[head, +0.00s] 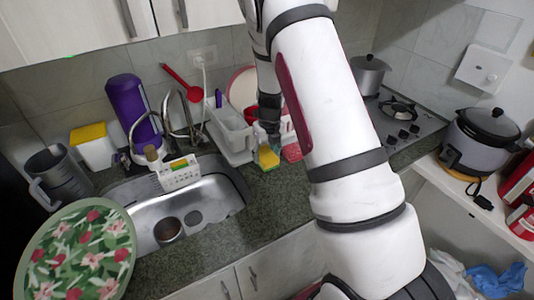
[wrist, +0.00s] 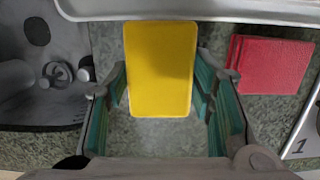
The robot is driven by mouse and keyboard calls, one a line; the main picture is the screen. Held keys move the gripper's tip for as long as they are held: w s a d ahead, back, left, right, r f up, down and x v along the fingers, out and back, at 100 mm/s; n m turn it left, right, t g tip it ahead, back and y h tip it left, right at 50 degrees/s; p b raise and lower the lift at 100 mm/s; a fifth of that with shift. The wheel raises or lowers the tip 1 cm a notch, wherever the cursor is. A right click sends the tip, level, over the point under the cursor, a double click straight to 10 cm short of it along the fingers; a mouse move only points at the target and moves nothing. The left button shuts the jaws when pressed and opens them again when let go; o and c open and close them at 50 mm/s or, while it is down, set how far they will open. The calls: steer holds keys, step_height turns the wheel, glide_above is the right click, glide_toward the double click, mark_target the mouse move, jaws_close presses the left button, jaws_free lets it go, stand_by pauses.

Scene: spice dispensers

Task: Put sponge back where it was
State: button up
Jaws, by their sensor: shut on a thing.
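The yellow sponge (wrist: 160,65) sits between the two green-lined fingers of my gripper (wrist: 160,92) in the wrist view, and the fingers are shut on its sides. In the head view the sponge (head: 268,157) shows just below my gripper (head: 267,130), in front of the white dish rack (head: 232,133). It is over the counter (wrist: 155,135), right of the sink. I cannot tell whether the sponge touches the counter. A white and green caddy (head: 178,173) hangs at the sink's back edge.
A red square item (wrist: 270,63) lies on the counter right of the sponge. A faucet (head: 185,110), purple bottle (head: 133,105) and patterned plate (head: 75,250) are further left. The stove (head: 410,125) is right.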

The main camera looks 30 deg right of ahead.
steer(key=shift+f, duration=0.35)
steer(key=shift+f, duration=0.3)
steer(key=shift+f+b, duration=0.1)
steer(key=shift+b, duration=0.2)
steer(key=o, duration=1.1)
